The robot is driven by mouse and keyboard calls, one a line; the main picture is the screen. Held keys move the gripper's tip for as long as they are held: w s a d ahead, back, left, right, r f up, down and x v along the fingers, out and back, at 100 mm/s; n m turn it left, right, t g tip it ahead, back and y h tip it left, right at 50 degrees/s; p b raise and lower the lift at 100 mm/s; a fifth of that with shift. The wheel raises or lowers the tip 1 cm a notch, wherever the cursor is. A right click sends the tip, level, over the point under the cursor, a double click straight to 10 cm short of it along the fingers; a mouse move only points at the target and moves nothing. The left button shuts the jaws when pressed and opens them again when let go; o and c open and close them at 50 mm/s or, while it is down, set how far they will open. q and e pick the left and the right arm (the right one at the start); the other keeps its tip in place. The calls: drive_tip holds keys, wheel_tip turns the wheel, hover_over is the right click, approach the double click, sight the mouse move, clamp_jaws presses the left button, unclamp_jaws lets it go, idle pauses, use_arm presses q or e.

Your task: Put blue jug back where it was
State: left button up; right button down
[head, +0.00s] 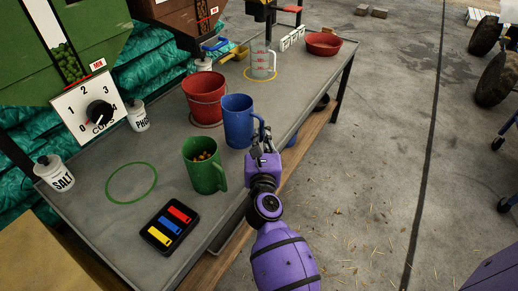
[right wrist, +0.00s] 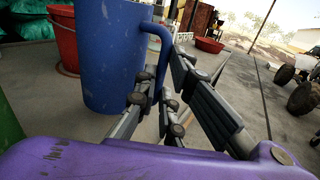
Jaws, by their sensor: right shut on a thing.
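The blue jug (head: 238,122) is upright over the middle of the table, between the red bucket and the green jug, its handle towards the right. My right gripper (head: 262,138) is shut on that handle. In the right wrist view the fingers (right wrist: 165,100) close around the lower handle of the blue jug (right wrist: 105,55). I cannot tell whether the jug's base touches the table. No blue ring shows; the surface under the jug is hidden. My left gripper is not in view.
The green jug (head: 205,176) with small yellow-brown pieces stands close in front. The red bucket (head: 205,90) stands close behind. An empty green ring (head: 132,182) marks the table at left. A clear measuring jug (head: 262,62) stands in a yellow ring. A button box (head: 170,224) lies in front.

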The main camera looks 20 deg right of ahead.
sight(261, 140)
wheel_tip(261, 140, down, 4)
drive_tip(key=shift+r+b, duration=0.2)
drive_tip(key=shift+b, duration=0.9)
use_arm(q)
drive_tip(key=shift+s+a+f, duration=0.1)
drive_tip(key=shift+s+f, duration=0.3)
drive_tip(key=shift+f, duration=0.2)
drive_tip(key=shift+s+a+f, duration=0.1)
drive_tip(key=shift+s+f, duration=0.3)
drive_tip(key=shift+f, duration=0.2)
use_arm(e)
drive_tip(key=shift+r, duration=0.1)
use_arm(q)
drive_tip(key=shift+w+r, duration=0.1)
use_arm(e)
drive_tip(key=shift+f, duration=0.25)
drive_tip(key=c, duration=1.9)
unclamp_jaws()
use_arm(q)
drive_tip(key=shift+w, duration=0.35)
use_arm(e)
drive_tip(key=shift+o, duration=0.2)
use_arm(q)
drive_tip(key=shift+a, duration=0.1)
use_arm(e)
drive_tip(key=shift+r, duration=0.15)
